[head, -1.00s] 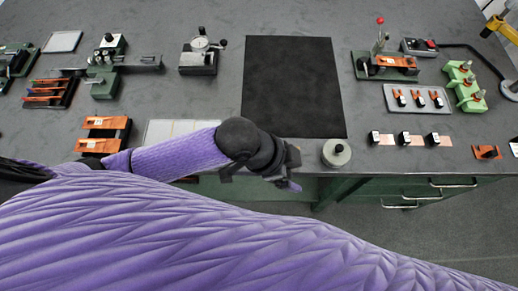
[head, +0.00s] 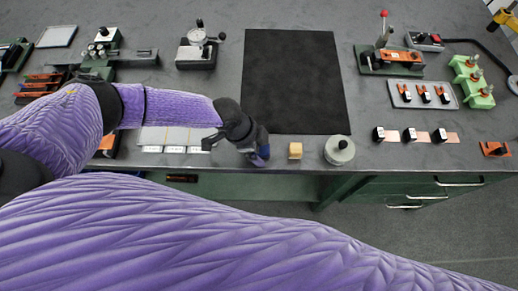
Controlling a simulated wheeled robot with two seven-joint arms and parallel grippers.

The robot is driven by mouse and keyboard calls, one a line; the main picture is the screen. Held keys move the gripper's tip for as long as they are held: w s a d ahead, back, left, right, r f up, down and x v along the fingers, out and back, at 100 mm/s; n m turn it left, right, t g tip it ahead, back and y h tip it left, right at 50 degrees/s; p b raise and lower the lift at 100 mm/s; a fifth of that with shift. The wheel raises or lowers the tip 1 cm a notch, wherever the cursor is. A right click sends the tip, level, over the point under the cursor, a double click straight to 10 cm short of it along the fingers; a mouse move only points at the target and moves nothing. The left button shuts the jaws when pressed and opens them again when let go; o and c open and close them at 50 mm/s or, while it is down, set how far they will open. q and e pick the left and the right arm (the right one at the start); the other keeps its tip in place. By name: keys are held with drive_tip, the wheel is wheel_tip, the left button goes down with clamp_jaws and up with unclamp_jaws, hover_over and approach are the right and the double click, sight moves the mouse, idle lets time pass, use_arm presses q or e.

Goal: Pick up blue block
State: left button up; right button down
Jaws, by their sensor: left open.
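My left gripper (head: 258,155) is at the front edge of the bench, left of a small wooden block (head: 295,150). Its jaws point down and are open. A dark blue patch (head: 262,135) shows right at the gripper; I cannot tell whether it is the blue block or part of the gripper. No other blue block is clear in the head view. My right gripper is out of view.
A black mat (head: 292,80) lies behind the gripper. A pale labelled tray (head: 165,138) is to the left, beside my arm. Small black-ended pieces (head: 410,135) lie at right.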

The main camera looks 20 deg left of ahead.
use_arm(q)
clamp_jaws()
wheel_tip(320, 180, up, 10)
drive_tip(key=p, duration=0.3)
idle(0.3)
